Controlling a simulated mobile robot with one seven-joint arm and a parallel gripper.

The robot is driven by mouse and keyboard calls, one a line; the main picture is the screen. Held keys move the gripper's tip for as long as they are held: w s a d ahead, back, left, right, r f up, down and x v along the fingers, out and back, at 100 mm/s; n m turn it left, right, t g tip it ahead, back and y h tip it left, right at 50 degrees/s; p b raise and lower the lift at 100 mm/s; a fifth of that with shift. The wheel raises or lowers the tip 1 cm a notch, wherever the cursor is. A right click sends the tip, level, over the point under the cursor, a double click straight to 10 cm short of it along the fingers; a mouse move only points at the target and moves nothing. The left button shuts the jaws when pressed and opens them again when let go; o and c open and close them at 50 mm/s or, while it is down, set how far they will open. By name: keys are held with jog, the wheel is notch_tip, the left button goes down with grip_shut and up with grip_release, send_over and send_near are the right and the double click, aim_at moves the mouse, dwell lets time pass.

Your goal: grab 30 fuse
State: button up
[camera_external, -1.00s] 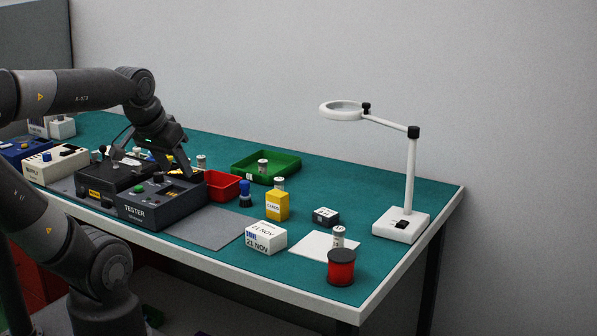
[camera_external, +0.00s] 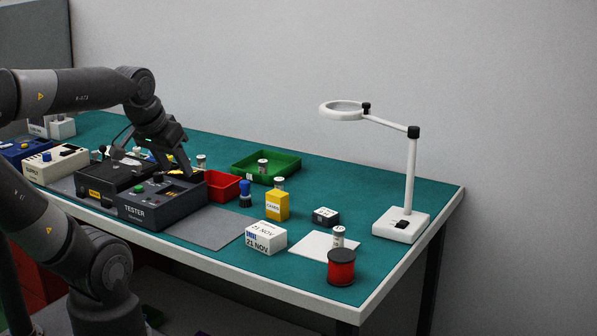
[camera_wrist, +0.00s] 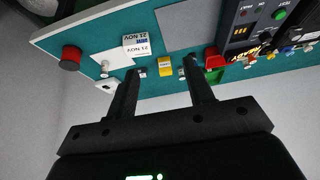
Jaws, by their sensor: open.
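Several small whitish cylinders with metal-coloured ends look like fuses; their ratings are too small to read, so I cannot tell which is the 30. One fuse (camera_external: 263,167) stands in the green tray (camera_external: 291,170). Another fuse (camera_external: 279,183) is at the top of the yellow box (camera_external: 277,206). My gripper (camera_external: 151,163) is open and empty above the dark tester. Its two spread fingers also show in the wrist view (camera_wrist: 160,66).
The tester (camera_external: 135,211) and other instruments fill the bench's left. A magnifier lamp (camera_external: 410,170) rises near the right edge.

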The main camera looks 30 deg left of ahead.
jog(key=shift+o, duration=0.4)
jog(key=g, duration=0.1)
send_over(277, 180)
jog(key=s, duration=0.4)
notch_tip(277, 180, down, 12)
jog(key=f, duration=0.1)
jog(key=shift+m, duration=0.4)
jog(key=x, duration=0.5)
jog(key=shift+w+d+f, duration=0.1)
jog(key=shift+w, duration=0.3)
jog(key=shift+w+x, duration=0.1)
jog(key=shift+x, duration=1.15)
jog(key=shift+w+x, duration=0.15)
jog(key=shift+x, duration=1.15)
jog(key=shift+c, duration=0.3)
